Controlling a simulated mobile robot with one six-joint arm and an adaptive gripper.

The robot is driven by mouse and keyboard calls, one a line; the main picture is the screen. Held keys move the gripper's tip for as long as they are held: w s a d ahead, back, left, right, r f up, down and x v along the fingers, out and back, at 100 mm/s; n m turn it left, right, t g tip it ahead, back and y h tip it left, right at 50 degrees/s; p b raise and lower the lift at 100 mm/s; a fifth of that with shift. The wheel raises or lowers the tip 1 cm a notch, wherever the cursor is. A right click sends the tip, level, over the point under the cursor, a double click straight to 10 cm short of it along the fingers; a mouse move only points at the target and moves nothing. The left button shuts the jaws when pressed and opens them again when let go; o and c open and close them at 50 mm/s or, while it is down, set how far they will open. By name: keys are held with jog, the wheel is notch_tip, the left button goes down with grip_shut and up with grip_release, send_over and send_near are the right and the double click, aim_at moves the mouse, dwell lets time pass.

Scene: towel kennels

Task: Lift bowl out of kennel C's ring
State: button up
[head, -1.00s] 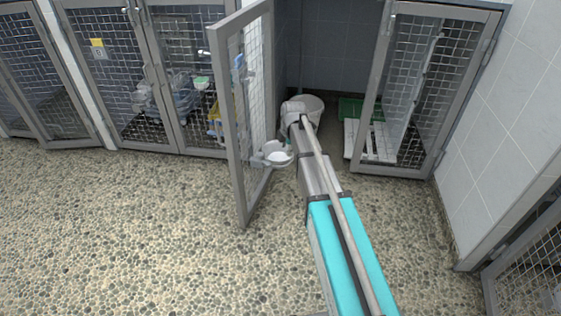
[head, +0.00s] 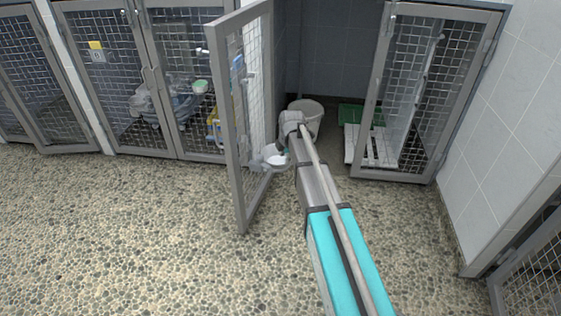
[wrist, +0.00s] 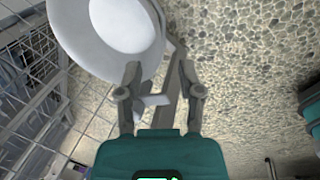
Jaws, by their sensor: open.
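The white bowl (head: 275,157) sits in the ring on the inner side of the open mesh door (head: 232,130) in the head view. In the wrist view the bowl (wrist: 120,22) is large at the upper left, with its broad pale rim towards me. My gripper (wrist: 158,70) is open and empty, its two dark fingers pointing at the lower right part of the rim. The left fingertip overlaps the rim in the picture; I cannot tell whether it touches.
A closed mesh door (head: 425,90) stands to the right. The pebbled floor (head: 140,240) in front is clear.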

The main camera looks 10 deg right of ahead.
jog(key=shift+f, duration=0.15)
jog(key=shift+b+x, duration=2.5)
jog(key=shift+b, duration=0.05)
jog(key=shift+w+d, duration=0.15)
jog(key=shift+d, duration=0.05)
grip_shut()
